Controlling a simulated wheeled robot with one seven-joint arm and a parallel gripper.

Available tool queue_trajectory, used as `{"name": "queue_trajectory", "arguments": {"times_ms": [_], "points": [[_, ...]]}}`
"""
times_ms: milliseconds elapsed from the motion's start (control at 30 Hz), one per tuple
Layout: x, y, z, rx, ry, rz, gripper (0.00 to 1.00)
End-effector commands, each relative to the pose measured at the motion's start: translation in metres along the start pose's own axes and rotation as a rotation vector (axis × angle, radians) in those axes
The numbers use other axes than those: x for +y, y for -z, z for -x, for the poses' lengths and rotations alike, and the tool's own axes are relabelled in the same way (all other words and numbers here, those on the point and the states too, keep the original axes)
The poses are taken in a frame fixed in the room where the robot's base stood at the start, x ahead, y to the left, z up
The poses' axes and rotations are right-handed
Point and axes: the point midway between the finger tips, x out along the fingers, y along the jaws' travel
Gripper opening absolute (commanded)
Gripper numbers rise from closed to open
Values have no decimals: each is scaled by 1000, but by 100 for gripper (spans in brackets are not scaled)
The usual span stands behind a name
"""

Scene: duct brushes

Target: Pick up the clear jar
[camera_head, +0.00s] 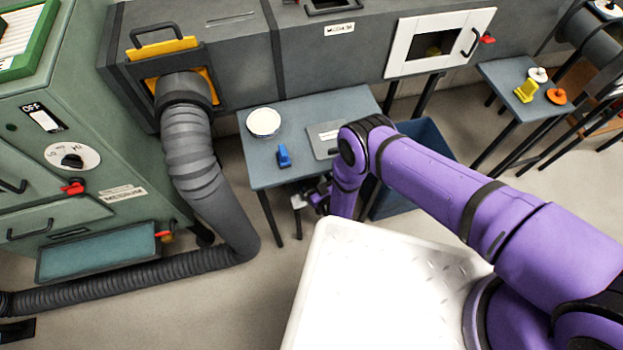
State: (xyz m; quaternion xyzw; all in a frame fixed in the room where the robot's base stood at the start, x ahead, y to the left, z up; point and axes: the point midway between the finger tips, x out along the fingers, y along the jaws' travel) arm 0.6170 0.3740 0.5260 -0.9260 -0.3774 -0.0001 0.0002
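I see nothing that is plainly a clear jar. A round white item with a thin dark rim (264,122) stands at the left of the small grey-blue table (290,105); from above I cannot tell whether it is a jar, a lid or a dish. My purple arm reaches out from the lower right and bends down at the table's front edge. My gripper (318,198) hangs low by that edge, right of and below the round item and apart from it. It is small, dark and partly hidden, so its fingers are unclear.
A blue clip-like item (284,156) and a grey plate (325,139) share the table. A blue bin (424,138) stands behind my arm. A thick grey hose (195,155) drops left of the table. A second table (508,75) at right holds small yellow, white and orange items.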

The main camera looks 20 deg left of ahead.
Motion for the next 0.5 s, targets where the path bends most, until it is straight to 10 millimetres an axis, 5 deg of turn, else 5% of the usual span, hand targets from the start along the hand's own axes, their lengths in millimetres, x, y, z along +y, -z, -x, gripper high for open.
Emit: {"name": "queue_trajectory", "arguments": {"times_ms": [300,500], "points": [[0,0,-6,-1,0,0,100],[0,0,-6,-1,0,0,56]]}}
